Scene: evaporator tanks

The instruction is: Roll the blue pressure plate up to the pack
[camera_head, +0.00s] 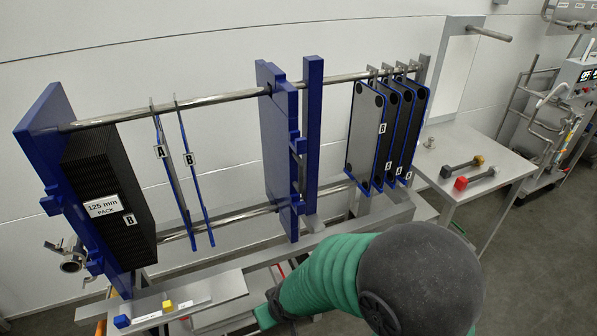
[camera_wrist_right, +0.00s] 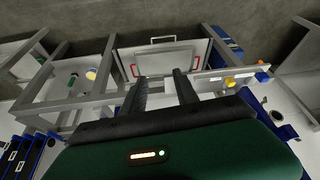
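The blue pressure plate (camera_head: 275,150) hangs upright on the steel rails near the middle of the frame, with a blue post (camera_head: 313,130) just right of it. The black pack (camera_head: 108,185), labelled 125 mm, stands at the far left against a blue end plate (camera_head: 48,125). Two thin plates marked A (camera_head: 165,165) and B (camera_head: 193,165) hang between pack and pressure plate, with wide gaps. My right gripper (camera_wrist_right: 160,76) has its two dark fingers apart, with nothing between them. In the head view my green right arm is low, in front of the frame; its fingers are not discernible. My left gripper is out of view.
Several dark plates (camera_head: 395,130) hang at the rails' right end. A low shelf (camera_head: 190,295) in front carries blue and yellow blocks. The rail (camera_head: 225,97) is bare between plate B and the pressure plate.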

